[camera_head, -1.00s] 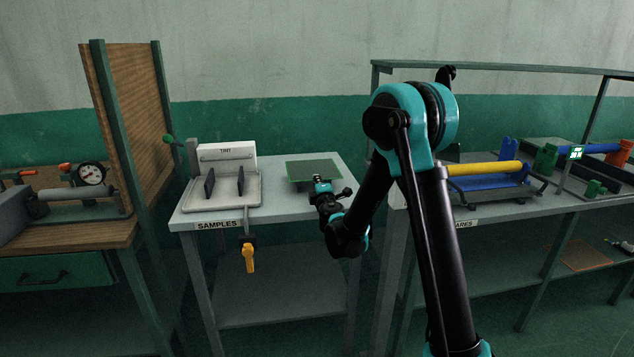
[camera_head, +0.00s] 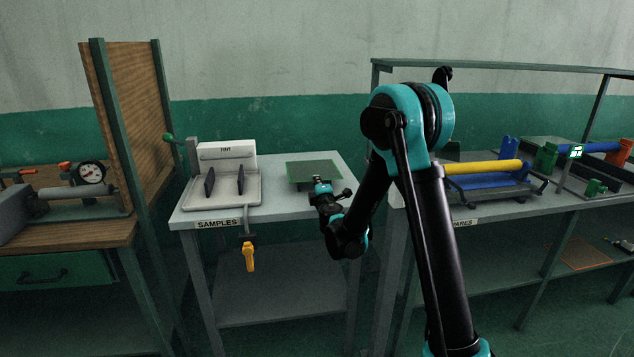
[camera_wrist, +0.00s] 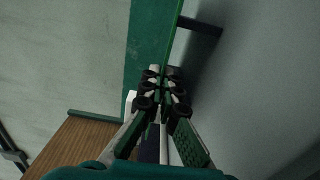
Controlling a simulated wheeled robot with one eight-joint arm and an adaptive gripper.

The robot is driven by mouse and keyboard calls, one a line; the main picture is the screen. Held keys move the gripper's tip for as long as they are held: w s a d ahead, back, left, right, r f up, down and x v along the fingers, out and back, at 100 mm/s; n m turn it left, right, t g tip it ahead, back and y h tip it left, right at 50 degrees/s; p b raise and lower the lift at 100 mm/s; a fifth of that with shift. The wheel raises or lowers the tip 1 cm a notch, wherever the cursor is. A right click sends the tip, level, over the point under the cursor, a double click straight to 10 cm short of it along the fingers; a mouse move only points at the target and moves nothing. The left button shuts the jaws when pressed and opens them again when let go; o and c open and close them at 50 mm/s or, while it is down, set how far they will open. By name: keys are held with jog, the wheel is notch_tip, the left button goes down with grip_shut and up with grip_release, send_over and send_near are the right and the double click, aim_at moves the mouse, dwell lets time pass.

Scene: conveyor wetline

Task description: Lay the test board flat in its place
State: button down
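The test board appears to be the thin, flat, grey-green plate with a bright green edge (camera_head: 314,170), at the right of the samples table. In the wrist view it shows edge-on as a thin green strip (camera_wrist: 176,32), roughly parallel to the grey tabletop and apart from it. A dark post stands between board and tabletop; I cannot tell whether the board rests on it. My gripper (camera_head: 320,184) is at the board's near edge. In the wrist view its fingertips (camera_wrist: 163,82) are close together with the board's edge between them. The fingers hide the gripped part.
A white tint tray (camera_head: 252,192) with two dark upright plates stands left of the board on the samples table (camera_head: 325,211). A yellow handle (camera_head: 249,257) hangs at the table's front. A wooden bench (camera_head: 75,237) is left; a shelf with rollers (camera_head: 490,208) is right.

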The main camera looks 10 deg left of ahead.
jog(key=c, duration=1.8)
grip_release()
jog(key=shift+c, duration=0.2)
jog(key=shift+f, duration=0.1)
jog(key=shift+v, duration=2.75)
jog(key=o, duration=0.6)
jog(key=shift+c, duration=0.2)
